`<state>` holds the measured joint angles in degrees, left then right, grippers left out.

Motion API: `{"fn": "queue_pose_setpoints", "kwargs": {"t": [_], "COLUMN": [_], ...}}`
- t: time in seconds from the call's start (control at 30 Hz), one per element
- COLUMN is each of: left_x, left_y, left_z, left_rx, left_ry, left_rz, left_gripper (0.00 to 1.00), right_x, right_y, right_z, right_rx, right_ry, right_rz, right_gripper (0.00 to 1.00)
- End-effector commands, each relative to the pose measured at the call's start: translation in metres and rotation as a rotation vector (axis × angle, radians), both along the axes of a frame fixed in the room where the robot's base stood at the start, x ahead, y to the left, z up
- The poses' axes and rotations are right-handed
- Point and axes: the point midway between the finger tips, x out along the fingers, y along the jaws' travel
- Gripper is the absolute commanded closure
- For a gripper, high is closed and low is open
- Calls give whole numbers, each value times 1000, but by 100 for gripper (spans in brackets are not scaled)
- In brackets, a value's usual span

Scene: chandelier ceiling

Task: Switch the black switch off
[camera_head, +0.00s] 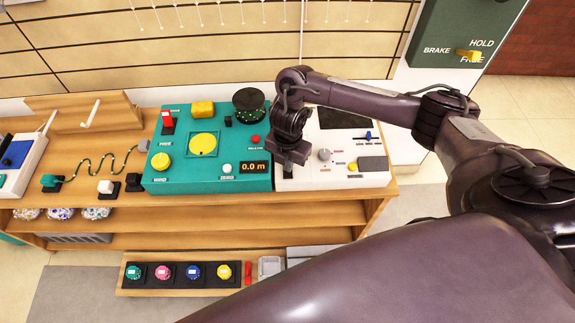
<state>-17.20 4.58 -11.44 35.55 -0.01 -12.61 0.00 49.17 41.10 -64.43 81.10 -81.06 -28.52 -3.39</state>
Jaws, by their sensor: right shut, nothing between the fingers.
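A small black switch (133,182) stands on the wooden bench top, just left of the teal panel and right of a white switch (106,187) on a black base. It is too small to tell which way its lever is set. My right gripper (289,165) points down over the seam between the teal panel and the white panel, well to the right of the black switch. It is shut and empty. Whether it touches the panel under it I cannot tell. My left gripper is not in view.
The teal panel (185,178) carries a red switch, yellow knobs, a round black dial and a 0.0 m display. The white panel (345,182) has a knob and sliders. A teal switch (49,181) stands further left. Colored round buttons sit in a lower tray (122,280).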

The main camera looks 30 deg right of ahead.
Motion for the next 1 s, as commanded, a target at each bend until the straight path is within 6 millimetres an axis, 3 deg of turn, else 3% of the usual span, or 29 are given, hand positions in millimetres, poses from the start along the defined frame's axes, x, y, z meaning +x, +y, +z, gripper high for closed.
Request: {"fn": "queue_pose_setpoints", "kwargs": {"t": [0.5,1.0], "left_x": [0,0], "left_y": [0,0], "left_z": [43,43], "left_rx": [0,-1], "left_ry": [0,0], "left_rz": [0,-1], "left_gripper": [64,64], "right_x": [0,0], "right_y": [0,0], "right_z": [44,43], "right_rx": [0,0], "right_ry": [0,0], "right_rz": [0,0], "right_gripper": [100,100]}}
